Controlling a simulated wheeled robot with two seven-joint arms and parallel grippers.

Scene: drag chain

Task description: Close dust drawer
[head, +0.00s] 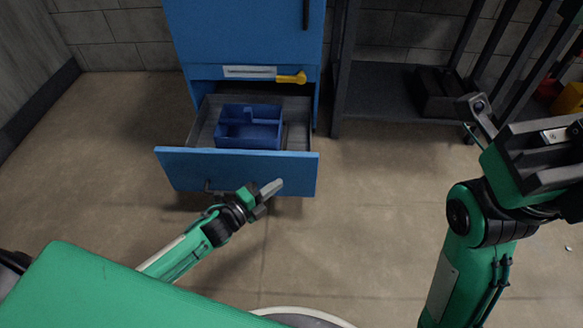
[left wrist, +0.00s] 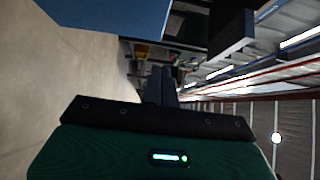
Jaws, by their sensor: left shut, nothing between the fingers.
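The dust drawer (head: 237,172) is a blue-fronted drawer at the bottom of the blue cabinet (head: 245,40). It stands pulled out in the head view, with a blue divided bin (head: 250,128) inside. A dark handle (head: 208,187) is on its front. My left gripper (head: 272,187) is shut and empty, near the lower middle of the drawer front; whether it touches the front I cannot tell. Its fingers also show in the left wrist view (left wrist: 160,85), with a blue surface at the upper left. My right arm is at the right, its gripper partly shown, away from the drawer.
A yellow handle (head: 291,78) and a white label (head: 249,72) are above the drawer. A dark metal shelf (head: 385,85) stands right of the cabinet, with a black box (head: 440,92) on it. The floor (head: 110,120) left of the drawer is clear.

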